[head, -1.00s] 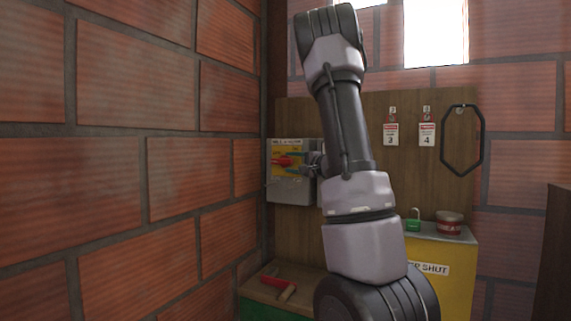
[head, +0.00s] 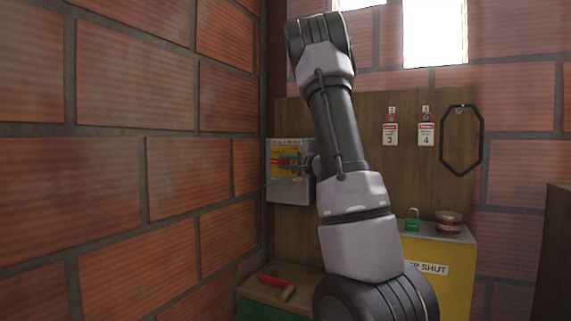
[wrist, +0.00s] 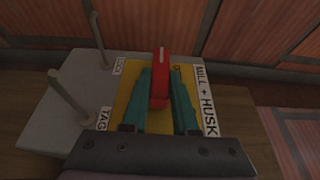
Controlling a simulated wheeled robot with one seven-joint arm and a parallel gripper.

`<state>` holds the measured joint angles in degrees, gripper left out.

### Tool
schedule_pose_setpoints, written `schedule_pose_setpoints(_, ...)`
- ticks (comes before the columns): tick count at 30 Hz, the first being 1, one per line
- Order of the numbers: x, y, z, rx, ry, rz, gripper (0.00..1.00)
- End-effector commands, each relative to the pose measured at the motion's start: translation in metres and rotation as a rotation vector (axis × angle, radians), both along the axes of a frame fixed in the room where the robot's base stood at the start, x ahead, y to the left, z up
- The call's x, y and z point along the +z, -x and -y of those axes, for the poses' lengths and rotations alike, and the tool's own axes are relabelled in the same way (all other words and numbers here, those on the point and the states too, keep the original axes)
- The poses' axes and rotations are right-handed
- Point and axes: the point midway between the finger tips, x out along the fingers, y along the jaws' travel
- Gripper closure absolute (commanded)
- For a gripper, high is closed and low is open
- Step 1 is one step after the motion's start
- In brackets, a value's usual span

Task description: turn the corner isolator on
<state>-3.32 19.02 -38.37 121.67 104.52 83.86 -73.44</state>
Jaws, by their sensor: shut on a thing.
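The corner isolator is a grey box (head: 290,192) with a yellow faceplate, on the wooden board by the brick corner. Its red handle (wrist: 161,62) shows in the wrist view, between the teal fingers of my gripper (wrist: 161,85), which is shut on it. The wrist view shows the labels MILL + HUSK, LOCK and TAG around the faceplate. In the head view the red handle (head: 284,159) is small and partly covered by the fingers, so its exact angle is hard to tell.
Two thin rods (wrist: 70,97) stick out from the box beside the faceplate. A red-handled tool (head: 275,283) lies on the low ledge below. Tags and a black hoop (head: 447,150) hang at right.

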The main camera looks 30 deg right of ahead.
Motion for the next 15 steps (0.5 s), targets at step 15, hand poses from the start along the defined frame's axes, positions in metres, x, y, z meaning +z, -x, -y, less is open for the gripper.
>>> schedule_pose_setpoints(15,-0.0082,-0.0006,0.001,-0.004,-0.18,0.223,1.0)
